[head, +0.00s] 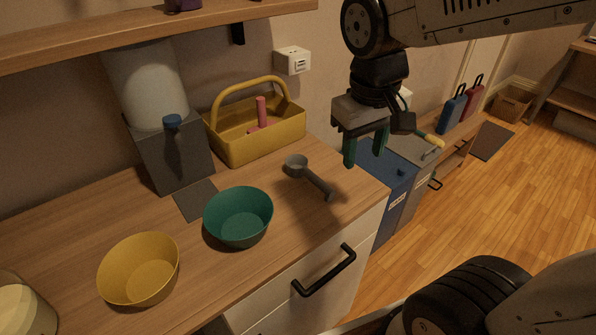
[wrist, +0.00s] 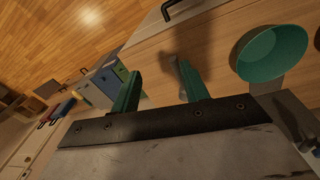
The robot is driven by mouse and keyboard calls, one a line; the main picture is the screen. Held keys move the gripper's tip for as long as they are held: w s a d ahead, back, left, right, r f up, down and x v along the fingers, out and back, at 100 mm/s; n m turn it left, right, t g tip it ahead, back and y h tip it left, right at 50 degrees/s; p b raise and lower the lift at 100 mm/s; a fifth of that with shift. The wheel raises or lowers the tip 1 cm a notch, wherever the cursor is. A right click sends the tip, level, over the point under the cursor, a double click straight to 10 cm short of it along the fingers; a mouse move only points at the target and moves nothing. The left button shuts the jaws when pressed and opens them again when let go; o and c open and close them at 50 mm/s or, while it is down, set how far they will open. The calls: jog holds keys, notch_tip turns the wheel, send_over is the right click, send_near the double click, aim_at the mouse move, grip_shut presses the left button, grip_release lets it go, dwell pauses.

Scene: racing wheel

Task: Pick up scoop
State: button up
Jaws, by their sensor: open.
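The grey scoop (head: 315,181) lies on the wooden counter to the right of the teal bowl. Its round cup (head: 296,162) is at the back left and its handle points toward the counter's front edge. My gripper (head: 365,153) is open and empty, above and to the right of the scoop, apart from it. In the wrist view my gripper (wrist: 158,72) shows two separated green fingers. A small grey piece (wrist: 172,64) beside the right finger looks like part of the scoop; the rest is hidden there.
The teal bowl (head: 238,219) and a yellow bowl (head: 139,270) stand on the counter (head: 230,285). A yellow caddy (head: 255,135) and a grey dispenser (head: 168,155) stand at the back. A black drawer handle (head: 325,271) juts out in front. Blue bins (head: 390,180) stand beyond the right edge.

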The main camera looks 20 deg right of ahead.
jog(key=n+h, duration=0.1)
jog(key=n, duration=0.1)
send_over(312, 175)
jog(key=a, duration=0.1)
notch_tip(312, 175, down, 8)
jog(key=f, duration=0.6)
jog(key=d+f, duration=0.1)
jog(key=f, duration=0.1)
jog(key=shift+f, duration=0.2)
grip_shut()
